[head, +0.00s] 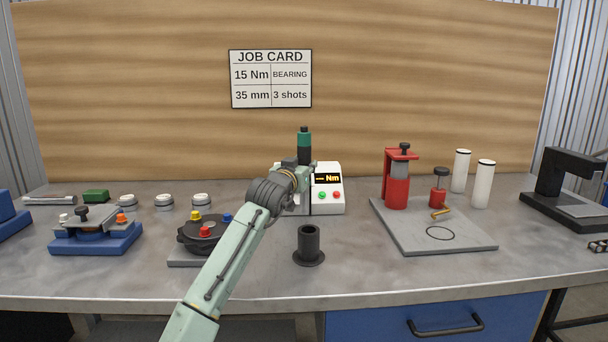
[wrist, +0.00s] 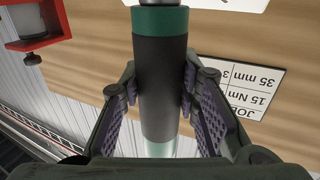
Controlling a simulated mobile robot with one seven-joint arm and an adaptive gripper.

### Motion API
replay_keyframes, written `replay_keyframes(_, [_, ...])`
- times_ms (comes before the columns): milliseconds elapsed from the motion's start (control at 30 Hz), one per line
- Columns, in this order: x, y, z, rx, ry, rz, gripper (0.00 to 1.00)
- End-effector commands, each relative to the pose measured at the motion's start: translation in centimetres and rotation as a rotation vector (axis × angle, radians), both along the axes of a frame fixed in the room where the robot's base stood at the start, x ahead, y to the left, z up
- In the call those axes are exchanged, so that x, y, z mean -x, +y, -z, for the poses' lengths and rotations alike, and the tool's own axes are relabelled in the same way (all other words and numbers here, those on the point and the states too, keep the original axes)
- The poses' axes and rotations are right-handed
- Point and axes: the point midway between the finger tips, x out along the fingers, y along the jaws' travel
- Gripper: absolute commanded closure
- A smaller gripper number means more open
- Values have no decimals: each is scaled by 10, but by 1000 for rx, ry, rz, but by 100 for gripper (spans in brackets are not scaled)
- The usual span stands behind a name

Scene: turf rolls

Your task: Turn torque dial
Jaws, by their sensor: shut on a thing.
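A tool with a black and green cylindrical handle (head: 304,143) stands upright beside the torque tester (head: 328,200), whose display reads "-- Nm". The tester has a green and a red button on its front. My gripper (head: 302,167) is at the lower part of the handle, and my arm hides the tester's left side. In the wrist view the handle (wrist: 160,70) runs between the two fingers of my gripper (wrist: 162,95), which is shut on it. A green band shows at one end of the black grip. No dial marks can be read.
A job card (head: 270,78) on the back board reads 15 Nm, bearing, 35 mm, 3 shots. A black hollow cylinder (head: 308,246) stands in front of the tester. A red press (head: 397,180) is to the right; a blue-based fixture (head: 95,240) is to the left.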

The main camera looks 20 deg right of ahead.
Motion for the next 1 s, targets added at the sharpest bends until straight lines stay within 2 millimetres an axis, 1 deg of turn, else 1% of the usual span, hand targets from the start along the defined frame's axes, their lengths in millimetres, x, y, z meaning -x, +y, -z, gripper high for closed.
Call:
replay_keyframes(67, [0, 0, 3, 1, -2, -1, 100])
replay_keyframes(233, [0, 1, 25, 1, 1, -1, 100])
replay_keyframes(300, [0, 1, 31, 1, -3, 0, 100])
replay_keyframes(567, [0, 0, 34, 2, -3, 0, 100])
replay_keyframes(600, [0, 0, 36, 0, 0, 0, 69])
replay_keyframes(867, [0, 0, 36, 0, 0, -1, 52])
replay_keyframes(900, [0, 0, 36, 0, 0, -1, 51])
replay_keyframes(1000, [0, 0, 36, 0, 0, -1, 51])
